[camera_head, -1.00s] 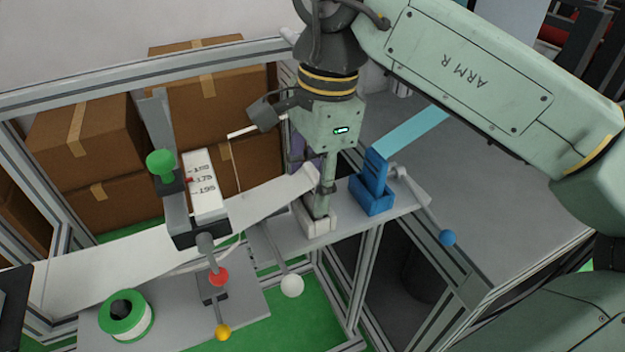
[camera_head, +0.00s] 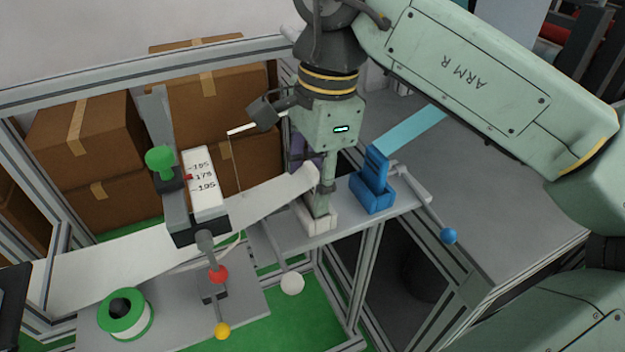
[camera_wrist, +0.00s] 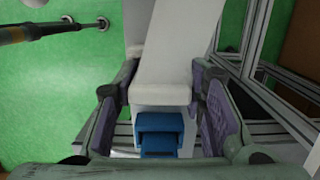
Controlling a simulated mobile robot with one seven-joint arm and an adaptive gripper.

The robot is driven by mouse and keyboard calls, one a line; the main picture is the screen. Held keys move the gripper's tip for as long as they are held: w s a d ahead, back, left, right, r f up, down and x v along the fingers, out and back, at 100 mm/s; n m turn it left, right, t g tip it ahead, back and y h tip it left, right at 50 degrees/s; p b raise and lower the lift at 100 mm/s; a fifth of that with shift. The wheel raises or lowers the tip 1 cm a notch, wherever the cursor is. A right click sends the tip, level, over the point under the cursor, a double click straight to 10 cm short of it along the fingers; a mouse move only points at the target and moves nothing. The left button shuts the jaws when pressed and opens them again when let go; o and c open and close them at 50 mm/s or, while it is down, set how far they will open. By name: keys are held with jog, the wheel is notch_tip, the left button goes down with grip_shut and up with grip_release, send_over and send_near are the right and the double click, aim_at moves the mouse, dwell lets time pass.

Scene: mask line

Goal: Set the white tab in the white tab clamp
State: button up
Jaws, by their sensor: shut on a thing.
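The white tab is the end of a wide white strip (camera_head: 275,196) that rises from the left to my gripper (camera_head: 320,205). My gripper points down and is shut on the tab, just above the white tab clamp. In the wrist view the strip (camera_wrist: 162,50) runs between my two purple-padded fingers (camera_wrist: 160,112). The white tab clamp (camera_head: 312,222) is a low white block on the grey shelf, with a white-knobbed lever (camera_head: 292,284) in front. My fingers hide much of the clamp, so I cannot tell whether the tab touches its seat.
A blue clamp (camera_head: 374,190) with a blue-knobbed lever (camera_head: 448,236) stands close right of the white clamp, a light blue strip (camera_head: 410,131) behind it. A post with a green knob (camera_head: 160,159) and a numbered white plate (camera_head: 205,182) stands left. A green spool (camera_head: 126,314) lies front left.

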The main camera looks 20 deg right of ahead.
jog(key=shift+f, duration=0.15)
jog(key=o, duration=1.2)
jog(key=r, duration=0.5)
jog(key=d+r, duration=0.1)
jog(key=r, duration=0.1)
jog(key=shift+r, duration=0.25)
